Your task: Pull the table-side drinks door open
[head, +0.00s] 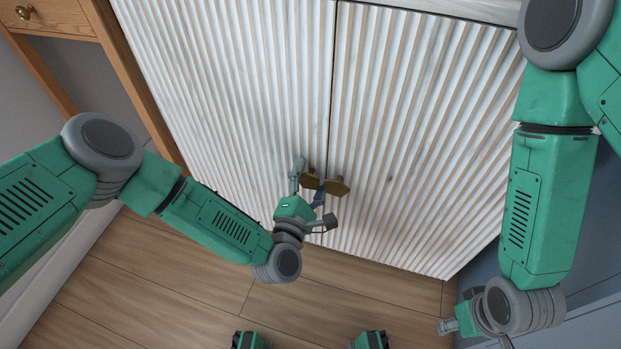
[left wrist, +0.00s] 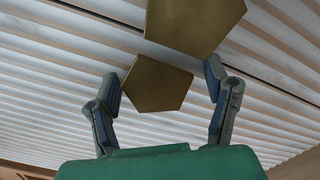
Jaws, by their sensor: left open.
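The drinks cabinet has two white fluted doors, shut with a narrow seam between them. The table-side door (head: 225,80) is the left one, and the other door (head: 420,120) is on the right. Each has a brass angular knob beside the seam: the left knob (head: 308,179) and the right knob (head: 337,187). My left gripper (head: 309,176) is open at the left knob. In the left wrist view, the left knob (left wrist: 157,86) lies between its fingers, close to the left finger; the right knob (left wrist: 195,22) is beyond. My right gripper (head: 449,326) is low at the right, its fingers mostly hidden.
A wooden table (head: 62,20) with a small round drawer knob (head: 24,12) stands left of the cabinet. Wooden floor (head: 180,270) lies below the doors. A blue-grey surface (head: 590,245) is at the right behind my right arm.

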